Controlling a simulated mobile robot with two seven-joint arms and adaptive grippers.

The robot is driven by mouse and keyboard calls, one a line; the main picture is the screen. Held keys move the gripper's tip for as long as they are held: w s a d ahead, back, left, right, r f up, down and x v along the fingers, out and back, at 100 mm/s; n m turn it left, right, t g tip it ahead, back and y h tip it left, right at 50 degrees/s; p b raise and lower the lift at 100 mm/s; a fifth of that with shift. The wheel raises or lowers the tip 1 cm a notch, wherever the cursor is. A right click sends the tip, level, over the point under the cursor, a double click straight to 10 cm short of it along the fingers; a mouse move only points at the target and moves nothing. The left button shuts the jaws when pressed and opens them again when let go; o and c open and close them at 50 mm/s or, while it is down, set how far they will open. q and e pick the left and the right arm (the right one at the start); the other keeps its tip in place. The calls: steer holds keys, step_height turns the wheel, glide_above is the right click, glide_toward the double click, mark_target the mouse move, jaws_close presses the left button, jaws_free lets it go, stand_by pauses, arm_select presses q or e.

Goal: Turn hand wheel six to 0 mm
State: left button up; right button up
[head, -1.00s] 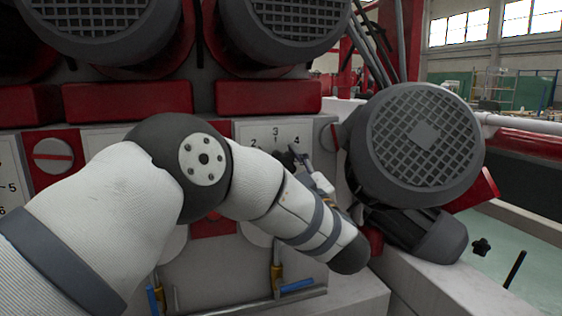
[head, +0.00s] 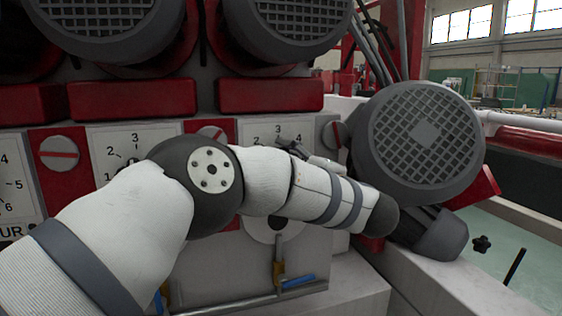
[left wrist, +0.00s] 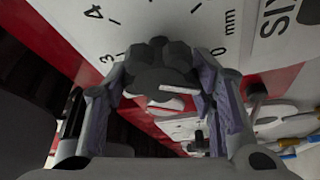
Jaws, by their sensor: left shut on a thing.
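Hand wheel six is a black lobed knob (left wrist: 158,78) in the left wrist view, in front of a white dial plate (left wrist: 168,28) with black numbers. The plate shows 0 with "mm" and part of the label "SIX". My left gripper (left wrist: 152,62) has one finger on each side of the knob and is shut on it. A white mark shows at the knob's near side; I cannot tell its reading. In the head view my left gripper (head: 300,152) is at the right dial plate (head: 262,131), with my arm covering the lower dial and most of the knob. My right gripper is not in view.
A grey motor with a grille (head: 423,140) stands close to the right of my left wrist. Red blocks (head: 270,95) and dark motors (head: 290,25) overhang the dials. Another dial plate (head: 125,145) is on the left. A blue-handled valve (head: 298,282) sits below.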

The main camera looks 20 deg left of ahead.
arm_select(q)
steer(key=shift+f+n+g, duration=0.1)
steer(key=shift+n+g, duration=0.2)
steer(key=shift+n, duration=0.3)
steer(key=o, duration=1.1)
steer(key=shift+o, duration=0.2)
steer(key=v, duration=1.2)
